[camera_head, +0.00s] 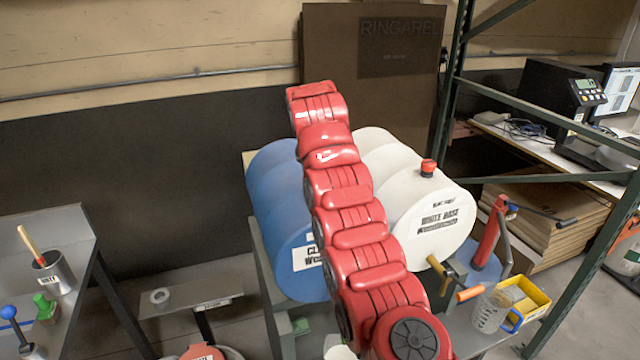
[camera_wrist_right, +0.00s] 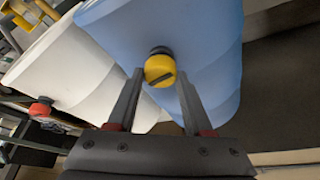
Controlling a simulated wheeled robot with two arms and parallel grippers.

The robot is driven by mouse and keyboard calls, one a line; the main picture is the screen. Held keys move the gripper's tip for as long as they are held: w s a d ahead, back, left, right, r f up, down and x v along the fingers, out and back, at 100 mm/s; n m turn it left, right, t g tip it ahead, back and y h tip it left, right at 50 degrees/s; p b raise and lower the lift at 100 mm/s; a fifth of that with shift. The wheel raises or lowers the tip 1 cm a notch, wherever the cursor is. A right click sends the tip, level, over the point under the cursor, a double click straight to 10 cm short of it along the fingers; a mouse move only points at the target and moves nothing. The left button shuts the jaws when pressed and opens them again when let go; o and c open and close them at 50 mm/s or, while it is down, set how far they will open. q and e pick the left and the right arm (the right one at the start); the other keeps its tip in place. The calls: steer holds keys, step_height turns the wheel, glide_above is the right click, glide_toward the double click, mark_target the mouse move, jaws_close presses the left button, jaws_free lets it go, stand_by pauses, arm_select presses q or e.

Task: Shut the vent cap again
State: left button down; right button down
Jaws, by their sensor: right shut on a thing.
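The yellow vent cap (camera_wrist_right: 160,68) sits on a dark neck on top of the blue drum (camera_wrist_right: 205,35). A dark slot runs across its face. My right gripper (camera_wrist_right: 160,80) has one finger on each side of the cap and is shut on it. In the head view the blue drum (camera_head: 290,255) lies on its side on the rack, and my red right arm hides the cap and the gripper. The white drum (camera_head: 438,222), labelled White Base, lies to its right with a red cap (camera_head: 428,168) on top. My left gripper is not in view.
A green rack post (camera_head: 450,90) rises behind. A side bench (camera_head: 50,230) is at the left.

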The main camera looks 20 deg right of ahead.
steer(key=shift+a+r+m+g+h+p, duration=0.1)
steer(key=shift+m+g+h+p, duration=0.2)
steer(key=shift+m+p, duration=0.7)
steer(key=shift+m, duration=0.4)
steer(key=shift+c, duration=1.5)
jaws_free()
steer(key=shift+w, duration=0.1)
